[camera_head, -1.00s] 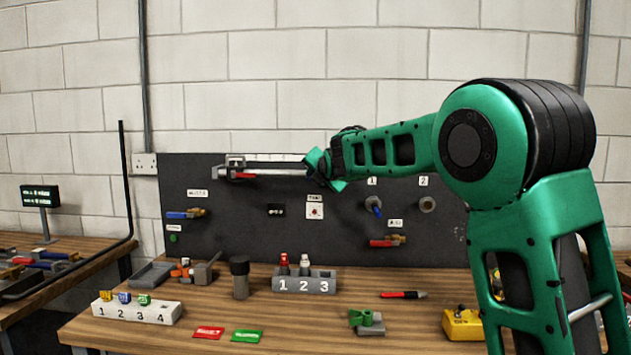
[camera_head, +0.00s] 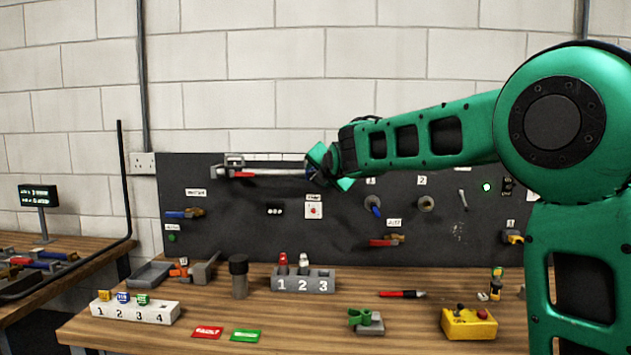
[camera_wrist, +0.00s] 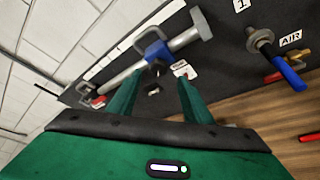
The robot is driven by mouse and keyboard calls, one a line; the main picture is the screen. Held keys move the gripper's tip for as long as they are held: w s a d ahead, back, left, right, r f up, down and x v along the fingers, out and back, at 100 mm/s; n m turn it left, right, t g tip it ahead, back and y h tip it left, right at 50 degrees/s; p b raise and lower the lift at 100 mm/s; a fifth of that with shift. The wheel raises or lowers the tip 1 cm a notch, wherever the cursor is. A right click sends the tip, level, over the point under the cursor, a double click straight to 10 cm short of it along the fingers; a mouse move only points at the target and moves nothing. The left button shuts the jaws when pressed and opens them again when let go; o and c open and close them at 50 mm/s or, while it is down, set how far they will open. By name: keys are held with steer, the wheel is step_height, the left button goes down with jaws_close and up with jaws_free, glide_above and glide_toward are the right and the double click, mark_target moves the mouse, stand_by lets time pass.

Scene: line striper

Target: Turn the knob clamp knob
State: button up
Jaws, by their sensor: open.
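A blue clamp (camera_wrist: 154,47) sits on a grey rail (camera_wrist: 186,39) along the top of the dark panel. A dark knob (camera_wrist: 155,73) shows on the clamp's near side in the wrist view. My gripper (camera_wrist: 157,92) is open, its two green fingers apart on either side of the knob in that view. I cannot tell whether they touch it. In the head view my gripper (camera_head: 322,168) is at the right end of the rail (camera_head: 272,171) and hides most of the clamp and its knob.
The dark panel (camera_head: 250,234) carries valves with blue and red handles, labels and a red button (camera_head: 313,211) below the rail. The wooden bench (camera_head: 310,317) holds a numbered grey block (camera_head: 328,281), a white block (camera_head: 165,314) and a yellow box (camera_head: 469,322).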

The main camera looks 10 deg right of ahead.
steer(key=shift+v, duration=2.25)
steer(key=shift+d+f, duration=0.1)
